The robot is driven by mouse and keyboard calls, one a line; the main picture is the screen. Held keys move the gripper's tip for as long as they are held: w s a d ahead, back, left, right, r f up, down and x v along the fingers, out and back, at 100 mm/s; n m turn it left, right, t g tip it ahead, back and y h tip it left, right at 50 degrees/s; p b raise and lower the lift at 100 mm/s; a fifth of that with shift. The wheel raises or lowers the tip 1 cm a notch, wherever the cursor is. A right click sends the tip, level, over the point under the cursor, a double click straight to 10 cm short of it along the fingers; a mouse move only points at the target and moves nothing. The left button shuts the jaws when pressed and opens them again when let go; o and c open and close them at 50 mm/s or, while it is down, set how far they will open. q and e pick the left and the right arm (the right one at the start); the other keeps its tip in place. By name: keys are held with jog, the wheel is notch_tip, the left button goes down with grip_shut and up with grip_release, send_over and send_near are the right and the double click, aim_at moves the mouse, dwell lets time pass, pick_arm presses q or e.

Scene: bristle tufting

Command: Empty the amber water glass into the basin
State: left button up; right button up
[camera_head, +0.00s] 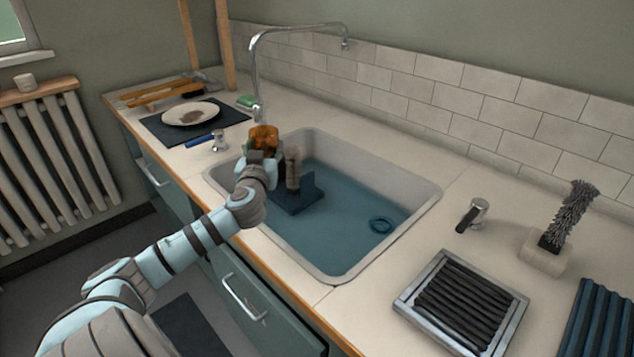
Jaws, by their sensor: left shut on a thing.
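The amber water glass (264,137) is at the far left corner of the basin, its upper part showing above my gripper. My left gripper (264,155) is shut on the amber glass and hides its lower part. The glass looks close to upright; its contents cannot be made out. The basin (388,262) is a pale sink set in the counter, with a blue-tinted floor and a dark ring-shaped drain (381,225). A dark block-like piece with a grey upright part (293,170) stands in the basin beside my gripper. My right gripper is not in view.
A chrome faucet (254,75) arches behind the basin. A plate (190,113) lies on a dark mat at the left. A tray of dark rods (462,305), a small tap handle (475,215) and a bristle brush on a block (545,250) stand at the right.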

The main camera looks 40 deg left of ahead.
pick_arm(q)
jog(key=shift+r, duration=0.1)
jog(key=shift+d+r, duration=0.15)
jog(key=shift+w+d+r+m+p, duration=0.2)
jog(key=shift+d+r+m+p, duration=0.1)
jog(key=shift+m+p, duration=0.35)
jog(key=shift+w+d+m, duration=0.1)
jog(key=shift+m, duration=0.25)
jog(key=shift+w+d+f+m, duration=0.1)
jog(key=shift+d+f+m, duration=0.05)
jog(key=shift+f+m, duration=0.15)
jog(key=shift+w+d+f+m+p, duration=0.15)
jog(key=shift+w+d+f+m, duration=0.2)
jog(key=shift+m, duration=1.1)
jog(key=shift+w+d+f+m+p, duration=0.2)
jog(key=shift+w+d+m, duration=0.25)
jog(key=shift+m, duration=1.05)
jog(key=shift+w+d+f+m+p, duration=0.1)
jog(key=shift+w+d+f+m, duration=0.3)
jog(key=shift+m, duration=1.05)
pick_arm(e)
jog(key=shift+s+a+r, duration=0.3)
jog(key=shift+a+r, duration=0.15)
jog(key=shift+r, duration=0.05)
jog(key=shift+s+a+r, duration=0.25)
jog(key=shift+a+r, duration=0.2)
